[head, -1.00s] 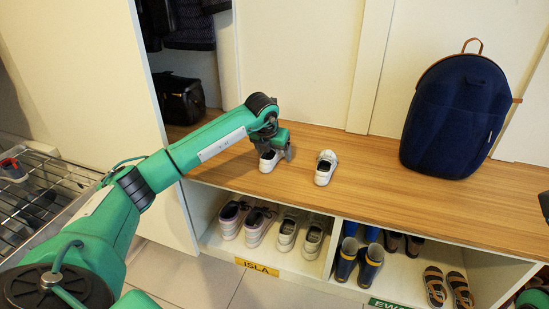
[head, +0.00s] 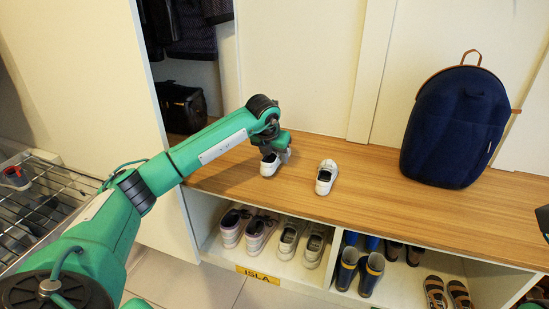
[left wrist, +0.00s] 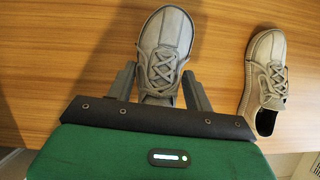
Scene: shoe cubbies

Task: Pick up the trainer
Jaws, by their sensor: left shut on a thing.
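My left gripper (head: 278,155) is shut on a pale grey-white trainer (head: 269,167) with laces, at the bench's left part. In the left wrist view, the fingers (left wrist: 159,88) stand on both sides of the trainer (left wrist: 163,40), near its laces, and its toe points away. The rear of this trainer is hidden behind the gripper body. Any gap under it is too small to judge. The matching trainer (head: 326,178) sits apart on the bench to the right, and also shows in the left wrist view (left wrist: 264,72). My right gripper is not clearly seen.
The wooden bench top (head: 375,195) is clear between the loose trainer and a navy backpack (head: 455,130). Cubbies below hold several shoes, dark boots (head: 358,270) and brown sandals (head: 446,294). A wire rack (head: 45,205) stands at left, a white panel (head: 95,85) behind my arm.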

